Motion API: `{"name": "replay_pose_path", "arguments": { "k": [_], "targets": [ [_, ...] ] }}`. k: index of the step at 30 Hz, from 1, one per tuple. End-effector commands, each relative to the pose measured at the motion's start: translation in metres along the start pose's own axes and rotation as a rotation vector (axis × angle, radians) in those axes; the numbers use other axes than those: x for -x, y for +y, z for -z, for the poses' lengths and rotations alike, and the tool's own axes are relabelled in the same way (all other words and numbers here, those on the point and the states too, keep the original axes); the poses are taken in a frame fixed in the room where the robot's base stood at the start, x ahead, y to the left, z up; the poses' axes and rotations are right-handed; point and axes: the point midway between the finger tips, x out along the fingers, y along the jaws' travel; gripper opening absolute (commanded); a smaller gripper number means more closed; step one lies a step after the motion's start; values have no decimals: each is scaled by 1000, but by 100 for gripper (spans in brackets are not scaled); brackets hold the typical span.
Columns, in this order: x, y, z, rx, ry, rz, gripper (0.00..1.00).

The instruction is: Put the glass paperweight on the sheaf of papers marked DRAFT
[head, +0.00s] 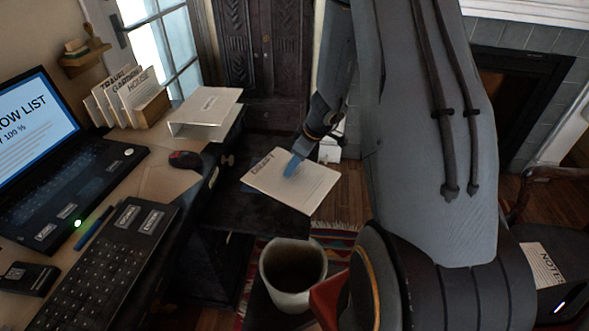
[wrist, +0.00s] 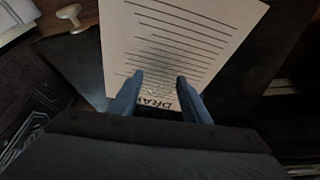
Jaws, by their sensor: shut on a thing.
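The sheaf of papers marked DRAFT (head: 312,187) lies on a dark surface in the middle of the head view. My gripper (head: 292,167) is over the sheaf's title end. In the wrist view my gripper (wrist: 160,77) has its two blue fingers a small width apart, shut on the clear glass paperweight (wrist: 157,86). The glass is faint against the printed lines. I cannot tell whether it touches the paper. In the head view the paperweight is hidden.
A desk on the left holds a laptop (head: 40,150), a keyboard (head: 105,265), a mouse (head: 185,159) and upright cards (head: 130,98). A white paper stand (head: 207,110) is at its far end. A NOTE paper (head: 543,265) lies at right.

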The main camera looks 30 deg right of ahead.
Motion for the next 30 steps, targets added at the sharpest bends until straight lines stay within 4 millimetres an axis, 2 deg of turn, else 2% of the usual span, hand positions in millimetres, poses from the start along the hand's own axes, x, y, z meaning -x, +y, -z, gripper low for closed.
{"name": "replay_pose_path", "arguments": {
  "k": [1, 5, 19, 20, 23, 30],
  "targets": [
    [-8, 0, -3, -2, -1, 2, 14],
    [-18, 0, -7, -1, 0, 0, 14],
    [-22, 1, -9, 0, 0, -1, 14],
    [-22, 0, -9, 0, 0, 0, 44],
    [-21, 0, -9, 0, 0, 0, 61],
    [-21, 0, -9, -1, 0, 0, 61]
  ]
}}
